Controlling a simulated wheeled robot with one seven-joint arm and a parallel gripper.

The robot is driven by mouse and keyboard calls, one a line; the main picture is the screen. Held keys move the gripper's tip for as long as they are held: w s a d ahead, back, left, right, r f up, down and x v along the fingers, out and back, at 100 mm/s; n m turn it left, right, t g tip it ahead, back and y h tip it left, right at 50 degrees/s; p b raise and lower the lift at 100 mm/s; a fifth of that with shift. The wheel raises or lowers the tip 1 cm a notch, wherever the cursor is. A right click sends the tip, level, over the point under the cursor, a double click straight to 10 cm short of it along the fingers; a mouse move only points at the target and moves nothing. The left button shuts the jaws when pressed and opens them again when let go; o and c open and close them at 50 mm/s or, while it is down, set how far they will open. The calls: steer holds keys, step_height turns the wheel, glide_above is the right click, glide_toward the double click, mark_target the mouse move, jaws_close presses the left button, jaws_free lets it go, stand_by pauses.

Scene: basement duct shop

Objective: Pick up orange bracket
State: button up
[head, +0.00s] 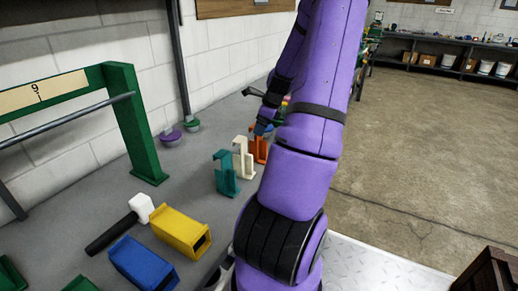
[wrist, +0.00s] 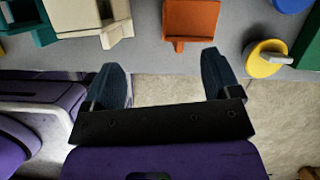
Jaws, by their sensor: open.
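The orange bracket (head: 258,149) stands on the grey bench in the head view, partly hidden behind my purple arm. In the wrist view the orange bracket (wrist: 190,22) is at the top centre, near the bench edge and cut off by the top of the frame. My gripper (wrist: 160,75) is open and empty, its two dark fingers spread apart. The bracket lies beyond the fingertips, between their lines and nearer the right finger, with no contact visible. In the head view my gripper (head: 262,128) is small and mostly hidden by the arm.
A cream bracket (head: 243,159) and a teal bracket (head: 225,173) stand left of the orange one. A yellow round piece (wrist: 264,58) and a green object (wrist: 308,45) lie to its right. Blue and yellow boxes, a mallet and a green frame (head: 140,125) occupy the near bench.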

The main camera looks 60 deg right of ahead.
mark_target(263, 146)
steer(key=shift+w+d+f+m, duration=0.3)
steer(key=shift+d+f, duration=0.2)
steer(key=shift+f, duration=1.5)
steer(key=shift+w+d+f+m, duration=0.25)
steer(key=shift+d+f+m, duration=0.2)
steer(key=shift+f, duration=1.6)
steer(key=shift+w+d+f+m, duration=0.3)
steer(key=shift+d+f, duration=0.2)
steer(key=shift+f, duration=1.5)
steer(key=shift+t, duration=0.3)
steer(key=c, duration=1.1)
steer(key=shift+r, duration=0.2)
